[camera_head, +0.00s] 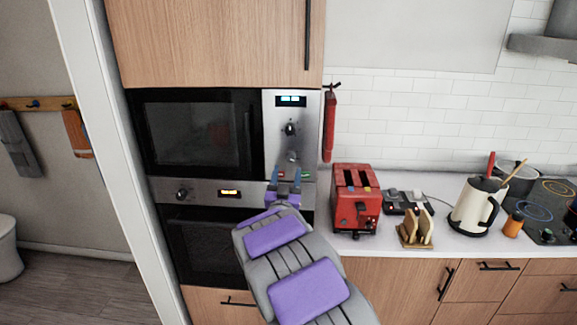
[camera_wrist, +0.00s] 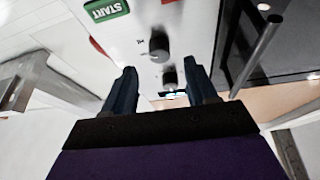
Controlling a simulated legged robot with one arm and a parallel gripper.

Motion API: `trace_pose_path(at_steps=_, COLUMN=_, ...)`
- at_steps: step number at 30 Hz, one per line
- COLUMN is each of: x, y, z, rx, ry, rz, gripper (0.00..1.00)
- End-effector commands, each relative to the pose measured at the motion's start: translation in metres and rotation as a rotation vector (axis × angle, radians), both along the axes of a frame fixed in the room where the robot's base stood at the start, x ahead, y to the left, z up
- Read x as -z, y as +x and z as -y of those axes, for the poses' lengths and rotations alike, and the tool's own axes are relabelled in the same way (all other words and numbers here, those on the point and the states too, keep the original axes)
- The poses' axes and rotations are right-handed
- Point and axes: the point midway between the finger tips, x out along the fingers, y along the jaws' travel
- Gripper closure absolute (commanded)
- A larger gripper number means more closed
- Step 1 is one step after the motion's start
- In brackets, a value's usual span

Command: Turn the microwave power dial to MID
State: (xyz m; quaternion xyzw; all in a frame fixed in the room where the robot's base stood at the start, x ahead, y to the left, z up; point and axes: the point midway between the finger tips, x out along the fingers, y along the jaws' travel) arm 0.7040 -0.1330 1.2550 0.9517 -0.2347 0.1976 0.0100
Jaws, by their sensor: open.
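The microwave (camera_head: 195,130) is built into the wood cabinet, its door shut. Its silver panel (camera_head: 275,140) has a lit display, an upper dial (camera_head: 290,128) and a lower dial (camera_head: 291,156). The wrist view looks at this panel upside down: the lower dial (camera_wrist: 158,45) is nearer the green START button (camera_wrist: 107,9), and the upper dial (camera_wrist: 170,77) is close to the display. I cannot tell which dial sets power or read its setting. My gripper (camera_head: 284,171) is open and empty in front of the panel's lower part. In the wrist view its fingers (camera_wrist: 162,73) flank the dials, apparently without touching.
The microwave door handle (camera_wrist: 257,55) stands out beside the panel. An oven (camera_head: 205,240) with its own knob is below. A red item (camera_head: 329,125) hangs beside the microwave.

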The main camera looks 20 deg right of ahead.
Motion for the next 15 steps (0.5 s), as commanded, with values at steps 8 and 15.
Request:
trace_pose_path(at_steps=8, x=-0.013, y=0.028, z=0.016, rx=0.002, ry=0.001, rz=0.002, gripper=0.43)
trace_pose_path(at_steps=15, x=-0.018, y=0.036, z=0.02, rx=0.0, ry=0.0, rz=0.0, gripper=0.43)
